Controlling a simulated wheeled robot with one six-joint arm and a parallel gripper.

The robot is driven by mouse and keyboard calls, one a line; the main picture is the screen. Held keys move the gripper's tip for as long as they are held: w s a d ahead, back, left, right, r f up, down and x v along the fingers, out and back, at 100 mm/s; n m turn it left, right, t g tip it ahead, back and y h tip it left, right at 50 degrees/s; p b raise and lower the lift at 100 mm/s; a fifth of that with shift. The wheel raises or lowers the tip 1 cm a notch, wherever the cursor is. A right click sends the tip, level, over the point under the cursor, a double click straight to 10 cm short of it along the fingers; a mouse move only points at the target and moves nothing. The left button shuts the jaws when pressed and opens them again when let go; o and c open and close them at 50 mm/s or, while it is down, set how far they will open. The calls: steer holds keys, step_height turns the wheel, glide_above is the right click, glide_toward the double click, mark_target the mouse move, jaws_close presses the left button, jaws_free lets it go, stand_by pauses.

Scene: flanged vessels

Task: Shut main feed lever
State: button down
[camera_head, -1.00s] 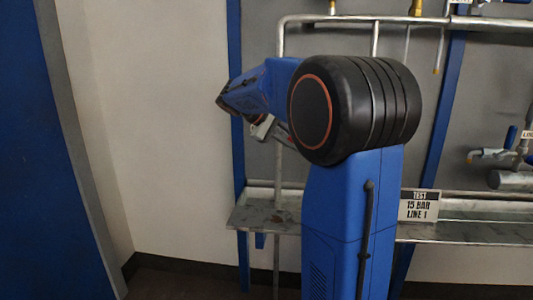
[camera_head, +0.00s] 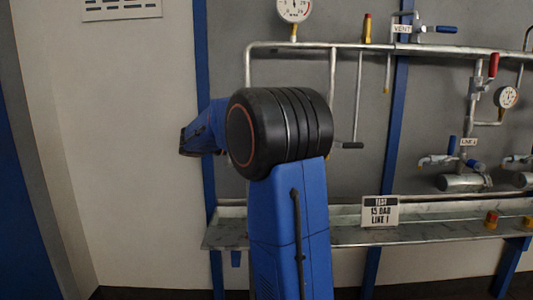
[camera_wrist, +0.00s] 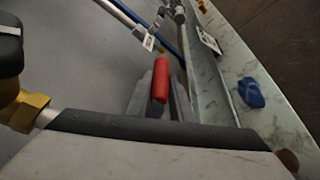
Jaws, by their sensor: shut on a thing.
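A red lever handle (camera_wrist: 160,80) sits between the grey fingers of my gripper (camera_wrist: 159,98) in the wrist view. My gripper is shut on this handle; no label on it can be read. In the head view my gripper is hidden behind my own arm, so the held lever does not show there.
A metal shelf (camera_head: 345,237) runs along the panel, with a "TEST 15 BAR LINE 1" sign (camera_head: 380,211). Pipes, a gauge (camera_head: 295,8), a vent lever (camera_head: 440,29) and another red lever (camera_head: 493,65) are on the panel. A blue piece (camera_wrist: 250,92) lies on the shelf.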

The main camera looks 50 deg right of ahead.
steer(key=c, duration=1.6)
jaws_free()
steer(key=shift+o, duration=0.2)
steer(key=v, duration=1.7)
steer(key=shift+w+a, duration=0.15)
steer(key=shift+a, duration=0.1)
steer(key=shift+f, duration=0.1)
